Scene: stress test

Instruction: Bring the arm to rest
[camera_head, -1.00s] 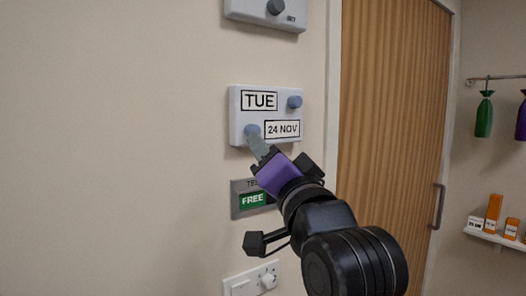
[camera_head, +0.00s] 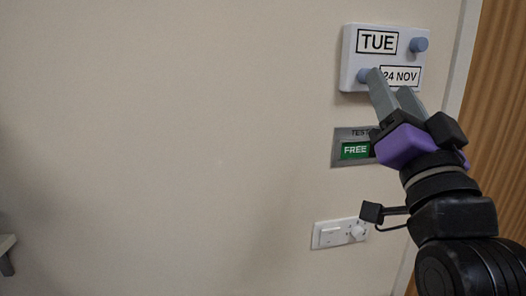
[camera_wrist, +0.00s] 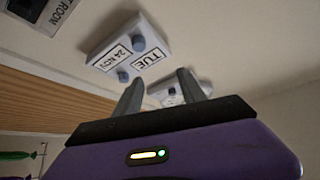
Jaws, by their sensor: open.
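My gripper (camera_head: 390,88) is purple and black with two grey fingers. In the head view it is at the right, its fingers overlapping the lower part of a white calendar box that reads TUE and 24 NOV (camera_head: 348,62). In the wrist view my gripper (camera_wrist: 158,92) has its fingers apart with nothing between them that it holds. The calendar box (camera_wrist: 110,42) shows beyond the fingers there, with a visible gap. Its two blue-grey knobs show in both views. The head view alone does not show how far the fingers are from the box.
Below the box is a sign reading FREE (camera_head: 355,151), partly behind my gripper. Lower is a white switch plate (camera_head: 331,236) with a knob. A wooden door (camera_head: 497,130) is at the right. A shelf edge (camera_head: 6,243) shows at lower left. The wall between is bare.

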